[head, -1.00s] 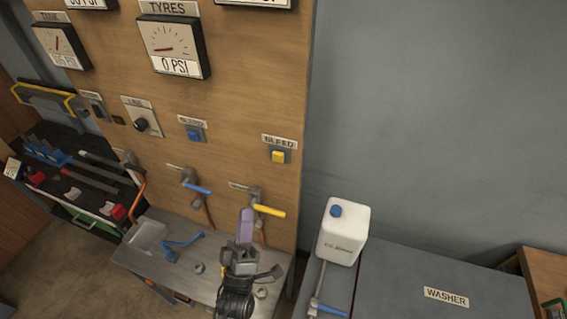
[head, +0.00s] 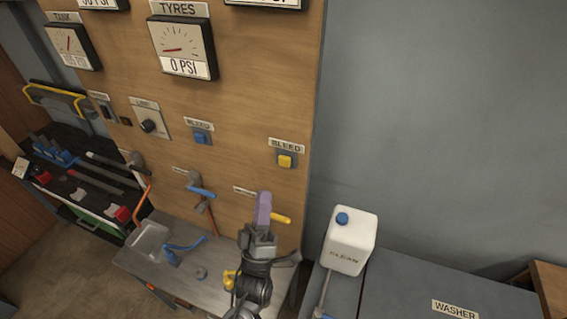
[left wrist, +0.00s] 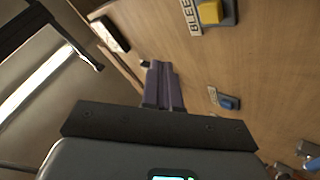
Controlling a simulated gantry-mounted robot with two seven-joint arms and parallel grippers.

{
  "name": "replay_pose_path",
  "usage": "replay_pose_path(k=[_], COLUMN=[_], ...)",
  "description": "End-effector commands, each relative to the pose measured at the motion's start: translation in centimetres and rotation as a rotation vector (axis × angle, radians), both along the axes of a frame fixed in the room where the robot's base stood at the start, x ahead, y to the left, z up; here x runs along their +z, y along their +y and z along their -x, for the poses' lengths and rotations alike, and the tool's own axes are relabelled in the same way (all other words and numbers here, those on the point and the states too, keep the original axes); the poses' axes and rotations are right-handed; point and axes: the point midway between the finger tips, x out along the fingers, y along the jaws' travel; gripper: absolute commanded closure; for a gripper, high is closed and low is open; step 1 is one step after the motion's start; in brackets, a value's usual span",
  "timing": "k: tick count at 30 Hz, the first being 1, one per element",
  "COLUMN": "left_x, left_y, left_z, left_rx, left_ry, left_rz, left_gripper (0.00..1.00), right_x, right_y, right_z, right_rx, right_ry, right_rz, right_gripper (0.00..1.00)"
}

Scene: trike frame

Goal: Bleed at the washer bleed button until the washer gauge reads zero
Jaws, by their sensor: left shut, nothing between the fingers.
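Two bleed buttons sit on the wooden panel under BLEED labels: a yellow one (head: 285,161) at the right and a blue one (head: 200,137) further left. The left wrist view also shows the yellow button (left wrist: 209,13) at the top and the blue button (left wrist: 229,103) lower right. I cannot tell from labels which is the washer's. My left gripper (head: 264,197), with purple fingers, is shut and empty below the yellow button, apart from it. The tyres gauge (head: 183,45) reads 0 PSI. Another gauge (head: 262,3) at the top edge is cut off, its reading hidden. My right gripper is not in view.
A valve with a yellow handle (head: 281,218) is partly hidden behind my left gripper. A blue-handled valve (head: 200,191) hangs left of it. A metal bench (head: 140,262) stands below. A white jug (head: 350,241) stands on the grey box labelled WASHER (head: 400,290).

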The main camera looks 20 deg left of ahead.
Motion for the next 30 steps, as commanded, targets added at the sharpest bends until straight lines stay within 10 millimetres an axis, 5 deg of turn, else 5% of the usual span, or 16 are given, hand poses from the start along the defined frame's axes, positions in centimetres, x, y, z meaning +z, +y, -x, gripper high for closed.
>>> replay_pose_path(k=[18,30], left_x=[-0.2,0.0], left_y=[-0.3,-0.3], left_z=[-6.7,-7.8], left_rx=[0.000,0.000], left_ry=[0.001,0.001], left_rz=[0.001,0.000], left_gripper=[1.00,1.00], right_x=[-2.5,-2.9], right_y=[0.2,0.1], right_z=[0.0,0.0], right_rx=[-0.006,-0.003], right_ry=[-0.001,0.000], right_rz=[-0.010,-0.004], right_gripper=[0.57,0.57])
